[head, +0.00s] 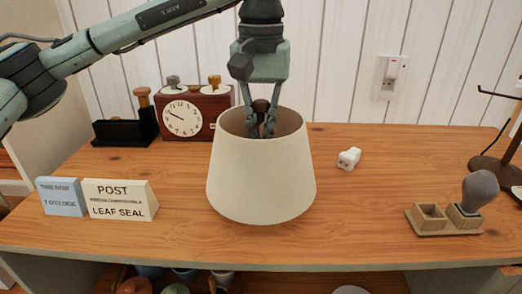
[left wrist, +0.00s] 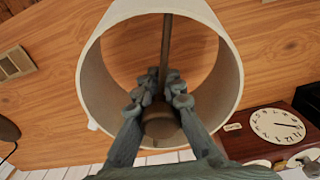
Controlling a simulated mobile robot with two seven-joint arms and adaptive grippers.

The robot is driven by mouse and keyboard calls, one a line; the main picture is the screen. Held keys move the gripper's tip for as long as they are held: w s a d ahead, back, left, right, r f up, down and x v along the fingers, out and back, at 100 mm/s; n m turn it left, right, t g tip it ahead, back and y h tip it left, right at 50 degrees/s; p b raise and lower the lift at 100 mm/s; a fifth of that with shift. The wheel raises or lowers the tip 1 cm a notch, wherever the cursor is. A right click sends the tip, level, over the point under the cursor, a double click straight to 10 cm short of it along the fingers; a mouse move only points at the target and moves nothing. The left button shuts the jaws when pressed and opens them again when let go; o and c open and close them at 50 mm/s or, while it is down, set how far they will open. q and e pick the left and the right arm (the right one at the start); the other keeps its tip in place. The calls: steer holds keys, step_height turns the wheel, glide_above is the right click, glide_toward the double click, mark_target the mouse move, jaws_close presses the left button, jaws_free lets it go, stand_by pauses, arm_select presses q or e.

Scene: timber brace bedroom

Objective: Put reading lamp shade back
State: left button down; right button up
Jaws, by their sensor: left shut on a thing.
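The cream lamp shade (head: 261,180) is upright at the middle of the desk in the head view, wide end down. I cannot tell whether its rim touches the desktop. My left gripper (head: 262,130) reaches down into its top opening and is shut on the brown knob at the shade's centre. In the left wrist view, the fingers (left wrist: 160,95) close around this knob (left wrist: 160,124), and a bar crosses the shade's opening (left wrist: 92,85). A dark stand (head: 495,171) with a thin stem, perhaps the lamp's base, is at the right edge, partly cut off. My right gripper is not in view.
A red-brown clock (head: 183,117) and a black holder (head: 125,131) stand behind left. Sign blocks (head: 120,199) are at front left. A white die-like piece (head: 349,158) and a wooden tray (head: 426,217) with a grey-topped stamp (head: 480,188) lie right. Desk between them is clear.

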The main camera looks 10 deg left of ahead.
mark_target(261, 101)
arm_select(q)
steer(key=shift+f, duration=2)
steer(key=c, duration=1.6)
jaws_free()
step_height(261, 101, up, 12)
steer(key=shift+r, duration=0.15)
